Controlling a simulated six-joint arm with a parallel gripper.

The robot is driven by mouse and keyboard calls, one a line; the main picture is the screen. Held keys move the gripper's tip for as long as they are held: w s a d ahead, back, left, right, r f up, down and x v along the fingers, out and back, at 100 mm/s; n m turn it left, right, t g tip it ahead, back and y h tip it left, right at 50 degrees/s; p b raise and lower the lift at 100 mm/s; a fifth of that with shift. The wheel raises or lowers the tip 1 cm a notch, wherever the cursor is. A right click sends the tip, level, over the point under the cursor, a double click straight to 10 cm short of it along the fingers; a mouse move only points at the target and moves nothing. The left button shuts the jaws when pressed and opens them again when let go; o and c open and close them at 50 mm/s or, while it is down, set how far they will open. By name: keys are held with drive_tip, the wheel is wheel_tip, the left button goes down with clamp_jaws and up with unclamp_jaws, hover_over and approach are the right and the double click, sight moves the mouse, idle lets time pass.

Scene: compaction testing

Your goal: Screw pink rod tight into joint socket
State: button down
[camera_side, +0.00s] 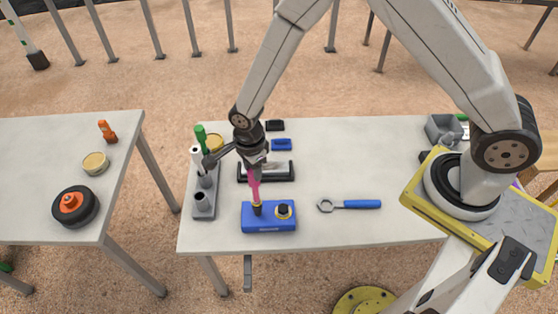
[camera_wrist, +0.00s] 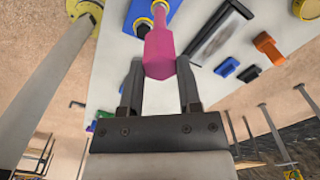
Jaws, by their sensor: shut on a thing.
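The pink rod (camera_side: 255,186) stands upright at the left end of the blue block (camera_side: 270,224), its lower end at a dark socket (camera_side: 257,209). How deep the rod sits in the socket cannot be told.
A grey rack (camera_side: 206,205) with green and white tools stands left of the block. A blue-handled wrench (camera_side: 349,204) lies to the right. A black-and-white tray (camera_side: 280,174) is behind. The table's (camera_side: 350,160) right-middle is clear. A second table (camera_side: 50,150) is at left.

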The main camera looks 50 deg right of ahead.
drive_tip(key=shift+c, duration=1.1)
unclamp_jaws()
